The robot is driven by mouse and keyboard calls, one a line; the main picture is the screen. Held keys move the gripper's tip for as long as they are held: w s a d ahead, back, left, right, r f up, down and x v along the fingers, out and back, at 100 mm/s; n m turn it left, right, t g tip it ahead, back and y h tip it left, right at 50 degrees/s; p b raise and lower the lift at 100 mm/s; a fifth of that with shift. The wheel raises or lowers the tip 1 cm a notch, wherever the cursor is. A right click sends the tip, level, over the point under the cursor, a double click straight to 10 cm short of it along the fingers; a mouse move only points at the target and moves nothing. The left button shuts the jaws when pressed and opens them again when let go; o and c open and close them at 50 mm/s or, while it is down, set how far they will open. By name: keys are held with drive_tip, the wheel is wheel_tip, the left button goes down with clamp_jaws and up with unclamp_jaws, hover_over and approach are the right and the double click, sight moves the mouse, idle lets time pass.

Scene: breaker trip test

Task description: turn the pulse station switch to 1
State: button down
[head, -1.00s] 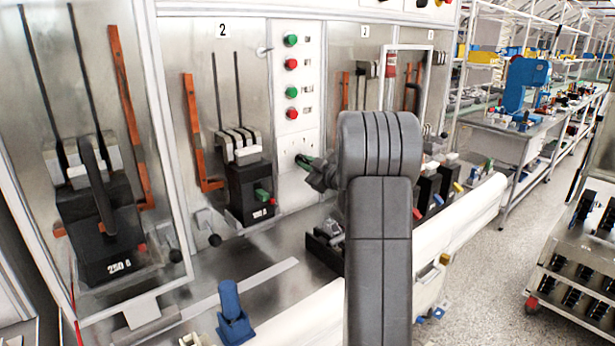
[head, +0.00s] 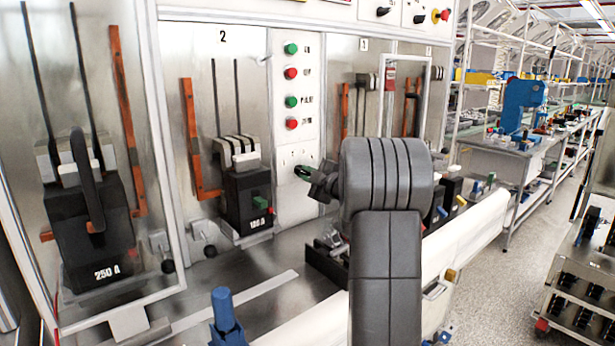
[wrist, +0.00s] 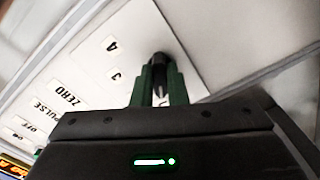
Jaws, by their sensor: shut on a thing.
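The pulse station switch shows in the wrist view as a small dark knob (wrist: 158,61) on a white panel. My gripper (wrist: 159,80) has its green fingers closed around this knob. Printed labels beside it include ZERO, PULSE and OFF, and they appear tilted and upside down. The fingers hide most of the knob, so its setting cannot be read. In the head view my gripper (head: 303,171) reaches left to the lower part of the white button panel (head: 297,145). The switch itself is hidden there.
Green and red buttons (head: 291,74) sit above on the panel. A breaker marked 250 A (head: 92,235) stands at the left, and a smaller breaker (head: 240,195) stands left of my gripper. A blue clamp (head: 225,315) is at the front. Open floor lies at the right.

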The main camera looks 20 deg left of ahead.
drive_tip(key=shift+f, duration=0.1)
drive_tip(key=c, duration=1.4)
unclamp_jaws()
drive_tip(key=shift+c, duration=0.2)
drive_tip(key=b+v, duration=0.1)
drive_tip(key=v, duration=1.3)
drive_tip(key=shift+a, duration=0.15)
drive_tip(key=p+x, duration=0.1)
drive_tip(key=x, duration=1.2)
drive_tip(key=shift+w+a, duration=0.25)
drive_tip(key=shift+a, duration=0.1)
drive_tip(key=shift+s+d, duration=0.1)
drive_tip(key=shift+d, duration=0.05)
